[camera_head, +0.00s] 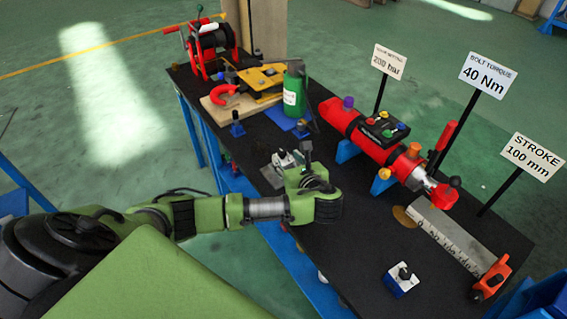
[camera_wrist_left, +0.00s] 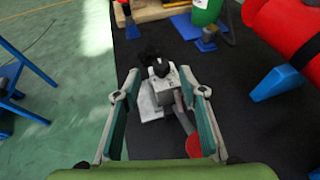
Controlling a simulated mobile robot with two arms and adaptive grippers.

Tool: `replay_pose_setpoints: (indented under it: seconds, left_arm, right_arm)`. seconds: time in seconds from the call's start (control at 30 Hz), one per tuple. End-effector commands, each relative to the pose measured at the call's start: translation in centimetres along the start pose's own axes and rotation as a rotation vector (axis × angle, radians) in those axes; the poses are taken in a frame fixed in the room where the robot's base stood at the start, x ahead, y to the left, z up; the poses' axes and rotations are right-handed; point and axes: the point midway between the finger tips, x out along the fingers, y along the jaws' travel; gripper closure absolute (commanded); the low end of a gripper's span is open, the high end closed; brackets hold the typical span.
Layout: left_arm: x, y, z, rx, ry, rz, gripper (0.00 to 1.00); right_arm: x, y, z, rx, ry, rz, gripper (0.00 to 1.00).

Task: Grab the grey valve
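The grey valve (camera_wrist_left: 162,85) has a dark knob on top and stands on the black tabletop in the left wrist view. In the head view the valve (camera_head: 284,160) shows only in part, at the tip of my left arm. My left gripper (camera_wrist_left: 158,95) is open, with its two green-padded fingers on either side of the valve. I cannot tell whether either finger touches it. A red part (camera_wrist_left: 194,147) shows low by the right finger, partly hidden. My right gripper is in neither view.
A red cylinder (camera_head: 370,135) on blue supports lies to the right. A green bottle (camera_head: 293,92) and a red winch (camera_head: 208,45) stand farther back. A grey ruler block (camera_head: 450,235) and a small blue-white block (camera_head: 400,281) are at the front right. Sign posts stand along the right edge.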

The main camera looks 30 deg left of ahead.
Motion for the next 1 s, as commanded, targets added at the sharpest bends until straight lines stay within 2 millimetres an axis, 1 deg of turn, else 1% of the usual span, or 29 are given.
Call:
replay_pose_setpoints:
  seconds: [0.1, 0.2, 0.3, 0.57, 0.67, 0.7, 0.73, 1.0]
  left_arm:
    - [1.8, -0.1, 0.3, 0.002, -0.002, 0.004, 0.62]
    - [3.2, -0.1, 0.2, 0.002, -0.003, 0.004, 0.62]
    - [4.1, -0.1, 0.1, 0.002, -0.002, 0.002, 0.62]
    - [4.4, -0.2, 0.0, 0.000, 0.000, -0.001, 0.62]
    - [4.4, -0.2, 0.0, 0.000, 0.000, -0.001, 0.85]
    - [4.4, -0.2, 0.0, 0.000, 0.000, -0.001, 0.96]
    - [4.4, -0.2, 0.0, 0.000, 0.000, -0.001, 1.00]
    - [4.4, -0.2, 0.3, -0.003, -0.006, -0.001, 1.00]
  right_arm:
    - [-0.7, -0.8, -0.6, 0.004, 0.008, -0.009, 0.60]
    - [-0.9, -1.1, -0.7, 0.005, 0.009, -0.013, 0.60]
    - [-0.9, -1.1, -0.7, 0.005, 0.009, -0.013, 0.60]
    - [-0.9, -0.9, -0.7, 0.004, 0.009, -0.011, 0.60]
    - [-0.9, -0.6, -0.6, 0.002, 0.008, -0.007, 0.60]
    - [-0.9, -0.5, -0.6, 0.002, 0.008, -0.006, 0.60]
    - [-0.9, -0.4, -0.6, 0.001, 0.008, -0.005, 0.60]
    - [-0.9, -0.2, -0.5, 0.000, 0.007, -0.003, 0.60]
